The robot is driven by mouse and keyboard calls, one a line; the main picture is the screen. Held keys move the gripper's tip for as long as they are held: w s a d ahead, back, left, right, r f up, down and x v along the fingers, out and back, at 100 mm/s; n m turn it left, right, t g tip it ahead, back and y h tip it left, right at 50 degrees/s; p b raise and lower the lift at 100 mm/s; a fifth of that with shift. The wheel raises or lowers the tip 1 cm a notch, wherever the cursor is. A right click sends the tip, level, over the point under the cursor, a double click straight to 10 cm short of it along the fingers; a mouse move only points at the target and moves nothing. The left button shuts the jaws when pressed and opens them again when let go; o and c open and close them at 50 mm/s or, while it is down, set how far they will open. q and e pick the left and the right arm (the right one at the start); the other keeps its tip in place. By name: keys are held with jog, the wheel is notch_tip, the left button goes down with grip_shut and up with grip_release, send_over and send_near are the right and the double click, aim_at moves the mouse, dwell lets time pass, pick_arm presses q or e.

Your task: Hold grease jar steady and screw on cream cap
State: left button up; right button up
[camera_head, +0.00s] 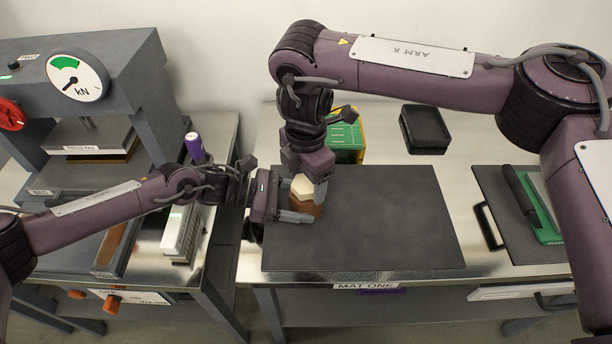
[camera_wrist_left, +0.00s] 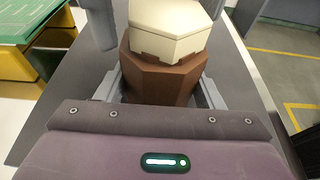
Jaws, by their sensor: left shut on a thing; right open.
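The brown, many-sided grease jar (camera_head: 310,207) stands on the left part of the dark mat (camera_head: 390,225). My left gripper (camera_head: 297,207) is shut on the jar from the left side; the jar (camera_wrist_left: 160,78) also shows between its fingers in the left wrist view. The cream cap (camera_head: 303,185) sits on top of the jar and looks slightly tilted or turned against it in the left wrist view (camera_wrist_left: 168,28). My right gripper (camera_head: 308,178) points down over the cap, open, with its fingers at either side. Whether they touch the cap cannot be told.
A green and yellow box (camera_head: 347,140) stands behind the mat, with a black tray (camera_head: 425,128) to its right. A second dark mat (camera_head: 515,215) at right holds a green item and a black-handled tool. A grey press (camera_head: 90,110) stands at left. The right part of the mat is clear.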

jog(key=n, duration=0.6)
jog(key=shift+c, duration=0.2)
